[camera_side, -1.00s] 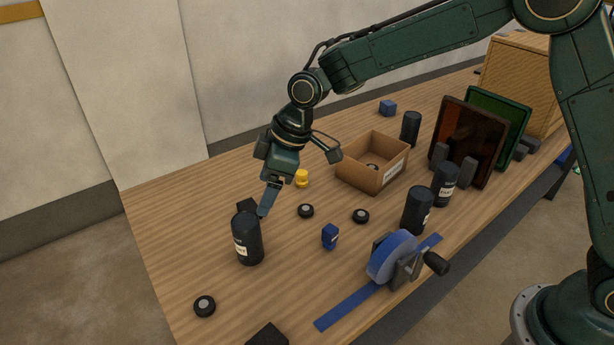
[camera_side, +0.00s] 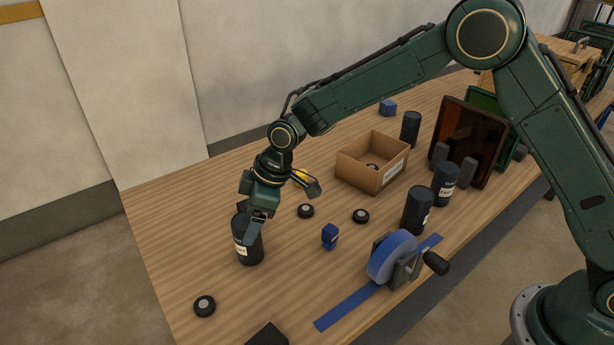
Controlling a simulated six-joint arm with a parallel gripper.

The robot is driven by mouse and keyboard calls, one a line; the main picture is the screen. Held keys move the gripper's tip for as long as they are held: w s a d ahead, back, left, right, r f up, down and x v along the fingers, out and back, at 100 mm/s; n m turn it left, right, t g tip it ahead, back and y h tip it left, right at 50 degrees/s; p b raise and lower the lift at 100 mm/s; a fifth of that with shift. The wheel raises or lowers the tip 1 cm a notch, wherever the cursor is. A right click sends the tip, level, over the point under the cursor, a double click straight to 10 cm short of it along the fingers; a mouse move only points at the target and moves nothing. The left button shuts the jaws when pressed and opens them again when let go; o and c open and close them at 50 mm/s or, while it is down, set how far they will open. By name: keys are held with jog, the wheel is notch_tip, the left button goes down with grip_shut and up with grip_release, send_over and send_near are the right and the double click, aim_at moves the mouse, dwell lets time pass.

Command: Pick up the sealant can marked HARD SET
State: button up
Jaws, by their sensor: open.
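Several dark cans with pale labels stand upright on the wooden table (camera_side: 170,225). One can (camera_side: 250,252) stands at the left; its label is partly covered and too small to read. My gripper (camera_side: 252,232) is open at this can's upper part, with a finger in front of it; whether it touches the can cannot be told. Two more cans, one at the middle right (camera_side: 417,210) and one behind it (camera_side: 444,185), have labels too small to read for sure. A further can (camera_side: 410,128) stands at the back with no label showing. I cannot tell which is marked HARD SET.
A cardboard box (camera_side: 358,180) sits mid-table. A blue tape dispenser (camera_side: 392,258) stands at the front, a small blue box (camera_side: 329,236) left of it. Small black wheels (camera_side: 204,306) lie about. Dark panels (camera_side: 468,140) stand at the right. A black block (camera_side: 266,335) is at the front edge.

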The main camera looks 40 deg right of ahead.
jog(key=shift+w+a+f, duration=0.1)
jog(key=shift+a+f, duration=0.05)
jog(key=shift+f, duration=0.4)
jog(key=shift+x, duration=2.55)
jog(key=shift+w, duration=0.2)
jog(key=shift+c, duration=0.2)
jog(key=shift+r, duration=0.1)
jog(key=c, duration=1.3)
jog(key=shift+r, duration=0.15)
notch_tip(320, 180, up, 20)
jog(key=shift+f, duration=0.15)
